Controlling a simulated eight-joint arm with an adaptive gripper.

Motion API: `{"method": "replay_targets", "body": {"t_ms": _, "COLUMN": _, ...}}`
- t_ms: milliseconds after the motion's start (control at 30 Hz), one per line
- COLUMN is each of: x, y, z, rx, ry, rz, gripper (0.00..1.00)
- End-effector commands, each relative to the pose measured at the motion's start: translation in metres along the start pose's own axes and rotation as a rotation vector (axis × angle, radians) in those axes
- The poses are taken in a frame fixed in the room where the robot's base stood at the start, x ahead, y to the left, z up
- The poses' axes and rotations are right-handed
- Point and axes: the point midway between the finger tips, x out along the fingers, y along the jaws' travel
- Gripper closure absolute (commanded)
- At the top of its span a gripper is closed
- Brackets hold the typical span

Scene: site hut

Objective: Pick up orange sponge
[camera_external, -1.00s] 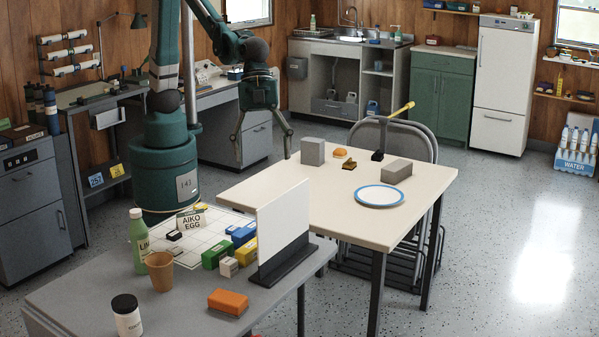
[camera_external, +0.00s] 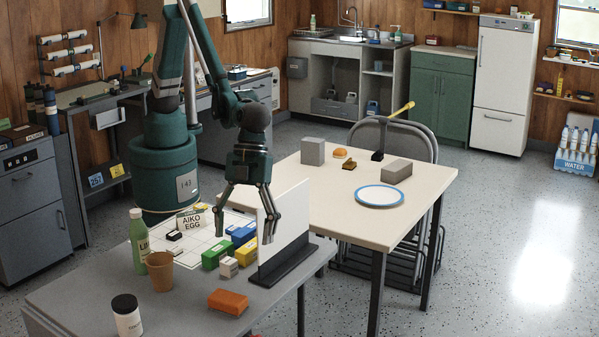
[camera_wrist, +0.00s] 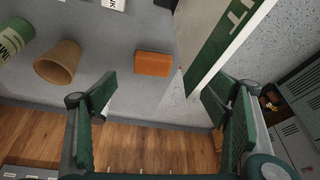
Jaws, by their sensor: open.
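The orange sponge (camera_external: 228,302) is a small orange block lying flat near the front edge of the grey table (camera_external: 190,318). In the wrist view the sponge (camera_wrist: 153,64) lies ahead of and between my fingers. My gripper (camera_external: 243,238) is open and empty, pointing down. It hangs above the grey table, behind the sponge in the external view and clear of it. Both fingers of my gripper (camera_wrist: 158,98) show in the wrist view with nothing between them. Nothing hides the sponge.
A white upright panel (camera_external: 293,215) on a dark base stands right of my gripper. Green (camera_external: 215,254), blue (camera_external: 243,234) and yellow (camera_external: 246,251) blocks lie near it. A brown cup (camera_external: 160,271), green bottle (camera_external: 139,240) and dark-lidded jar (camera_external: 127,316) stand left of the sponge.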

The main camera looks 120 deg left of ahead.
Motion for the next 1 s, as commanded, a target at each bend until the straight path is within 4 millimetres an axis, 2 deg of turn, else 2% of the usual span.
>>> {"method": "replay_targets", "body": {"t_ms": 33, "x": 0.014, "y": 0.001, "z": -0.006, "rx": 0.018, "ry": 0.0, "rz": 0.009, "gripper": 0.25}}
{"method": "replay_targets", "body": {"t_ms": 200, "x": 0.052, "y": 0.008, "z": -0.019, "rx": 0.075, "ry": 0.0, "rz": 0.038, "gripper": 0.25}}
{"method": "replay_targets", "body": {"t_ms": 400, "x": 0.082, "y": 0.015, "z": -0.029, "rx": 0.121, "ry": 0.0, "rz": 0.062, "gripper": 0.25}}
{"method": "replay_targets", "body": {"t_ms": 600, "x": 0.093, "y": 0.018, "z": -0.032, "rx": 0.137, "ry": 0.001, "rz": 0.07, "gripper": 0.25}}
{"method": "replay_targets", "body": {"t_ms": 1000, "x": 0.095, "y": 0.018, "z": -0.032, "rx": 0.138, "ry": 0.001, "rz": 0.07, "gripper": 0.25}}
